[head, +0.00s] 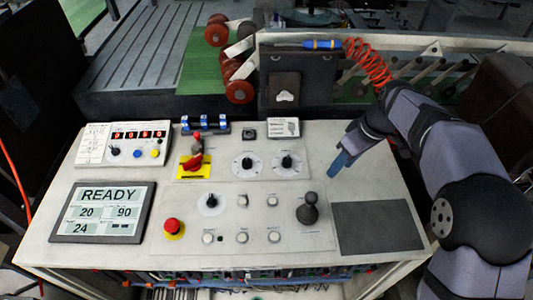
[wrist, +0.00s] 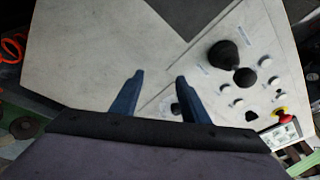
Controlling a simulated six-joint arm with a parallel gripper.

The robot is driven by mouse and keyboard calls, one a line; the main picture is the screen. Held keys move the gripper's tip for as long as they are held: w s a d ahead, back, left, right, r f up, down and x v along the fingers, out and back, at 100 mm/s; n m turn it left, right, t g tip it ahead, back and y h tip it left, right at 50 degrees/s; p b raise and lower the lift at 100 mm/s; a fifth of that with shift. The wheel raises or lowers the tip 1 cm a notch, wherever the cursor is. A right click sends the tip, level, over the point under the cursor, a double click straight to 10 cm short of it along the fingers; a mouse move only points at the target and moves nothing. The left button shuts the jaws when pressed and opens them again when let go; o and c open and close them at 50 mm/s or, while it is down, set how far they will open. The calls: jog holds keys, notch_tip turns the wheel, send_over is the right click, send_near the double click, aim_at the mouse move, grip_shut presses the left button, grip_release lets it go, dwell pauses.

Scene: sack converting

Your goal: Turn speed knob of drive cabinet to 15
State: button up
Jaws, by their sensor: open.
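The drive cabinet's sloping pale top (head: 340,185) carries several black knobs. Two on round white dials sit at its upper middle, a left one (head: 247,163) and a right one (head: 287,163). A third knob (head: 211,202) sits lower on the front panel. Their labels and scale numbers are too small to read, so I cannot tell which is the speed knob. My gripper (head: 341,165) is to the right of the right dial knob, above the panel and apart from it. In the wrist view, its blue fingers (wrist: 158,90) are open and empty, with a dial partly hidden by one finger.
A black joystick (head: 308,210) stands right of the front panel. A red mushroom button (head: 173,227) and a red-handled switch on yellow (head: 193,163) stand left. A screen (head: 103,212) reads READY, 20, 90 and 24. A grey mat (head: 378,227) lies flat at right.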

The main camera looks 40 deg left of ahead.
jog(key=s+a+n+g+p, duration=0.1)
jog(key=s+a+n, duration=0.4)
jog(key=a, duration=0.9)
jog(key=n+y, duration=0.1)
jog(key=n, duration=0.3)
send_near(247, 161)
jog(key=f, duration=0.1)
jog(key=shift+g, duration=0.4)
jog(key=shift+a+p+x, duration=0.1)
jog(key=shift+p+x, duration=0.85)
jog(key=shift+x, duration=0.9)
jog(key=shift+a+p+x, duration=0.15)
jog(key=shift+p+x, duration=0.75)
jog(key=shift+x, duration=0.95)
jog(key=shift+w, duration=0.2)
grip_shut()
